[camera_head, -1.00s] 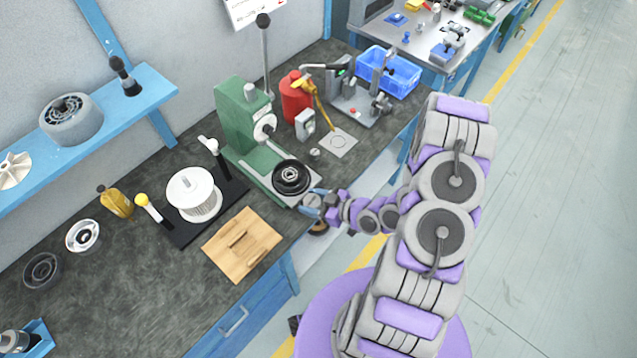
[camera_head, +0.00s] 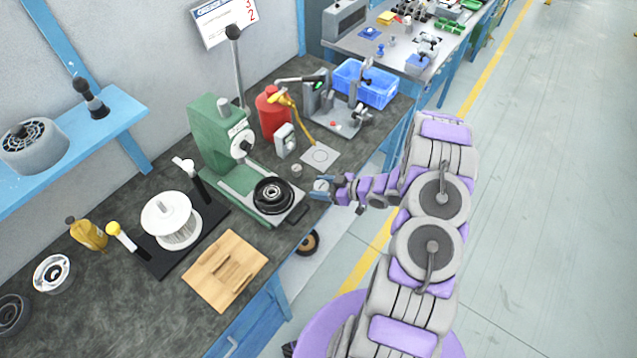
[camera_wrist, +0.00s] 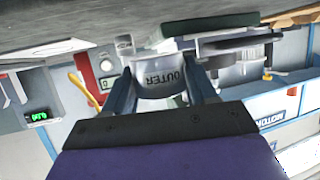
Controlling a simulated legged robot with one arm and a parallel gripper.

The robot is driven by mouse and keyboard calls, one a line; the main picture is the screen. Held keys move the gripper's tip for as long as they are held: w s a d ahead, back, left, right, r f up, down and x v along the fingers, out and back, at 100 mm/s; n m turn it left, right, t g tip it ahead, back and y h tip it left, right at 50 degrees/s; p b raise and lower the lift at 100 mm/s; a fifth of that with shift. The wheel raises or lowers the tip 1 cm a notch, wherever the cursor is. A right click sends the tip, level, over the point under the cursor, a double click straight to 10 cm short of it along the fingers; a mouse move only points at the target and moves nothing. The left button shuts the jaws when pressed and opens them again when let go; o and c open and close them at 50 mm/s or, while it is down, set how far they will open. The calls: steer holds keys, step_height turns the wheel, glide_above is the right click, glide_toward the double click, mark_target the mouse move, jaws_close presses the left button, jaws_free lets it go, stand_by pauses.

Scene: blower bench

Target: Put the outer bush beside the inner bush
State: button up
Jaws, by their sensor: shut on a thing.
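My gripper (camera_head: 322,187) is shut on the outer bush (camera_wrist: 158,78), a grey metal ring with "OUTER" on its side. The wrist view is upside down and shows the bush between the two fingers. In the head view the bush (camera_head: 321,185) is at the bench's front edge, right of the press base. A small grey metal cylinder, apparently the inner bush (camera_head: 297,170), stands on the bench behind and left of my gripper, apart from the held bush. A light plate with a circle mark (camera_head: 320,156) lies behind my gripper.
The green press (camera_head: 222,145) with a black round part (camera_head: 273,195) on its base stands left of my gripper. A grey gauge box (camera_head: 285,140), red canister (camera_head: 272,112), test fixture (camera_head: 335,118) and blue crate (camera_head: 366,88) stand behind. A wooden board (camera_head: 225,270) lies front left.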

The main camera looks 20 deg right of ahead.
mark_target(319, 182)
steer(key=w, duration=0.3)
steer(key=w+d, duration=0.1)
steer(key=w, duration=0.1)
steer(key=shift+d+f, duration=0.1)
steer(key=shift+f, duration=0.15)
steer(key=shift+f+b, duration=0.55)
steer(key=shift+f, duration=1.25)
steer(key=shift+r, duration=0.1)
steer(key=o, duration=1.2)
